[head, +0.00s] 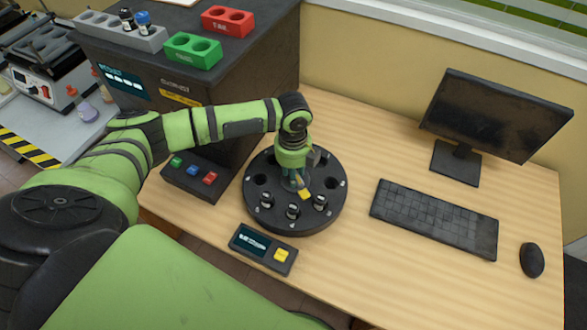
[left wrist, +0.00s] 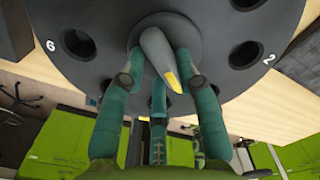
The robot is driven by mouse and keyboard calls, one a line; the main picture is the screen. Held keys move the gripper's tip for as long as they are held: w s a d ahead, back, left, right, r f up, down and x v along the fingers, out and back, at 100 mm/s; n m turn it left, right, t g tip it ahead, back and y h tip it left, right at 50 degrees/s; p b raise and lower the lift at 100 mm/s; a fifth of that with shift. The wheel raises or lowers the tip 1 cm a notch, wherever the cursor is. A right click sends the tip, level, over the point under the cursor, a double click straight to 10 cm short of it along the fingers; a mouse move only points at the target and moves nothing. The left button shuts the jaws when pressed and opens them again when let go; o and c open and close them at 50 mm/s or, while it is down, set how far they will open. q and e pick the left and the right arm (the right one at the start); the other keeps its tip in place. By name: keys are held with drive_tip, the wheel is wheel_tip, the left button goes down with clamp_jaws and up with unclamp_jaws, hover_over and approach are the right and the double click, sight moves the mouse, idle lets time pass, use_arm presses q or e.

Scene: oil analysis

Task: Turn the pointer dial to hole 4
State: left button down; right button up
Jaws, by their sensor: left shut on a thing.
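The round black dial plate (head: 257,215) lies on the wooden desk, with numbered holes around its rim. It fills the top of the left wrist view (left wrist: 100,18), where the numbers 6 at left and 2 at right are legible. The grey pointer (left wrist: 155,45) sits at the plate's centre, and its yellow tip (head: 305,194) points toward the near right in the head view. My left gripper (head: 294,176) reaches down from above and is shut on the pointer, its teal fingers on both sides of it. The hole number it points at is hidden or too small to read. My right gripper is out of view.
Several dark vials, one a near vial (head: 293,211), stand in the plate's near holes. A small box with a yellow button (head: 281,255) is in front. A three-button panel (head: 193,172) is left. A keyboard (head: 432,215), mouse (head: 531,260) and monitor (head: 492,112) stand right.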

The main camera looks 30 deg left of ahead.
use_arm(q)
drive_tip(key=m+p, duration=0.1)
drive_tip(key=m, duration=0.2)
drive_tip(key=shift+w, duration=0.1)
drive_tip(key=shift+a+m+p, duration=0.1)
drive_tip(key=shift+m+p, duration=0.2)
drive_tip(key=shift+m, duration=1.2)
drive_tip(key=c, duration=0.9)
unclamp_jaws()
